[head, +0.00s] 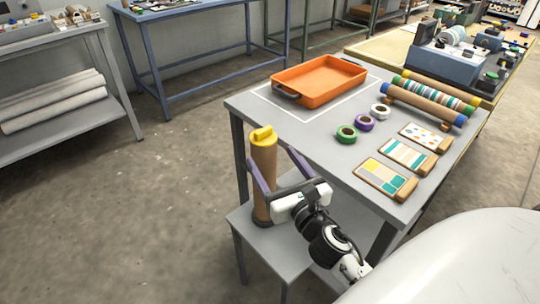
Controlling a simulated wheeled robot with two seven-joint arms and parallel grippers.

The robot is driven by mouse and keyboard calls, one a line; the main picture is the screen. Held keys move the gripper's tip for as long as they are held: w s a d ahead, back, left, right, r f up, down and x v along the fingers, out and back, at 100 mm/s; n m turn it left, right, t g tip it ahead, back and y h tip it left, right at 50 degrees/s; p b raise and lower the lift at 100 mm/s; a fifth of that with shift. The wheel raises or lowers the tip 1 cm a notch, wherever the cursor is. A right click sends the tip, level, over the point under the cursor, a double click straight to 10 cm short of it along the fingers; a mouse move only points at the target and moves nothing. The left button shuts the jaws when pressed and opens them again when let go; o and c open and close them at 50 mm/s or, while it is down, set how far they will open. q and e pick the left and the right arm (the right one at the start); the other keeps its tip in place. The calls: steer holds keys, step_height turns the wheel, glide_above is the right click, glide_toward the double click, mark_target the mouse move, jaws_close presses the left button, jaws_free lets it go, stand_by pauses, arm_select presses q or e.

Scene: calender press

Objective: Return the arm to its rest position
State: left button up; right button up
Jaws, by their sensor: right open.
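My right gripper (271,157) is open in the lower middle of the head view, at the end of my right arm. Its two dark purple fingers point up and away. A brown upright roll with a yellow top (263,165) stands on a low grey stand (262,240). The left finger overlaps the roll's left side in the picture and the right finger is to its right, with a gap. I cannot tell whether the roll is between the fingers or just beyond them. My left gripper is not in view.
A grey table (345,190) right of the gripper holds an orange tray (320,78), tape rings (364,122), sample cards (386,177) and patterned rolls (430,98). A blue bench (190,88) and a grey shelf (60,135) stand further back. The floor at left is clear.

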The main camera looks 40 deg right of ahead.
stand_by(0.5)
steer(key=s+a+f+m+g+y, duration=0.3)
steer(key=s+a+f+m, duration=0.5)
steer(key=f+m, duration=0.4)
steer(key=s+a+f+m+g+y, duration=0.4)
steer(key=s+a+f+m, duration=0.5)
steer(key=m, duration=1)
step_height(320, 180, down, 4)
steer(key=shift+s+a+r+g, duration=0.1)
steer(key=shift+s+a+g, duration=0.15)
steer(key=shift+s+g, duration=0.65)
